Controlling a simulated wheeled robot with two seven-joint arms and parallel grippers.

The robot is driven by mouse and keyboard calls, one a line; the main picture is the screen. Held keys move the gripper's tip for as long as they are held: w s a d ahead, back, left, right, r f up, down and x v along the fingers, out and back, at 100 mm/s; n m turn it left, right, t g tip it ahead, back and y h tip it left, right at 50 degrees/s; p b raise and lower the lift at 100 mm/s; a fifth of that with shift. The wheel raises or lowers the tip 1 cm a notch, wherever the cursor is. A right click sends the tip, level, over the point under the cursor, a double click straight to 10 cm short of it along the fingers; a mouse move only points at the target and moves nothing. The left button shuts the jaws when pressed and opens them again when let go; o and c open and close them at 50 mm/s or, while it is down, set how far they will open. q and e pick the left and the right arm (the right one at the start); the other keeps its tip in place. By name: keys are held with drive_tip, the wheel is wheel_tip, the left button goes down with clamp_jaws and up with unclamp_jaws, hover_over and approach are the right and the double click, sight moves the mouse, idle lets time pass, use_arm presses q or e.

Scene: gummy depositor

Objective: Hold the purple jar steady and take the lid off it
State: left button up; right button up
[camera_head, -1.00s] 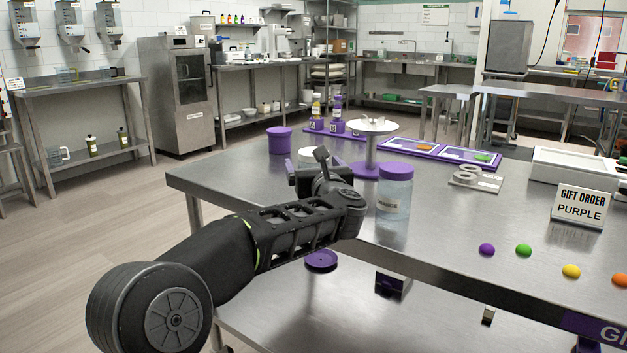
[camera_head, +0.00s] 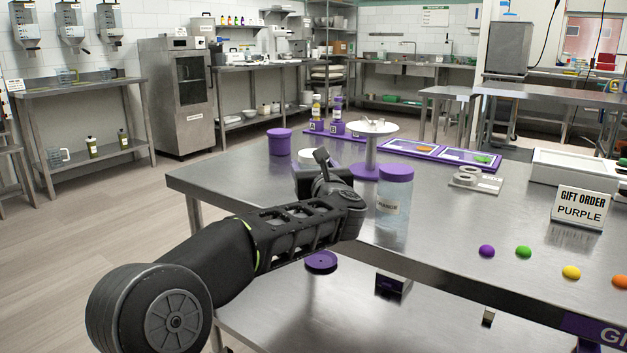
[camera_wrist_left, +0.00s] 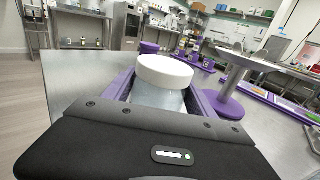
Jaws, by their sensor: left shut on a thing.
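My left gripper (camera_head: 318,176) is at the table's left part, its arm coming in from the left. In the left wrist view the gripper (camera_wrist_left: 162,97) is shut around a clear jar (camera_wrist_left: 158,98) with a white lid (camera_wrist_left: 164,71). The lid sits on the jar. In the head view only part of the white lid (camera_head: 309,154) shows behind my gripper. A clear labelled jar (camera_head: 393,209) with a purple lid (camera_head: 396,173) stands upright just right of my gripper, lid on. My right gripper is not in view.
A purple tub (camera_head: 279,142) and a purple-based stand (camera_head: 371,128) are behind my gripper. The table's front middle is clear.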

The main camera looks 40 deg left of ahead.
use_arm(q)
drive_tip(key=c, duration=0.7)
drive_tip(key=shift+r, duration=0.15)
wheel_tip(320, 180, up, 10)
drive_tip(key=p, duration=0.4)
drive_tip(key=o, duration=0.8)
clamp_jaws()
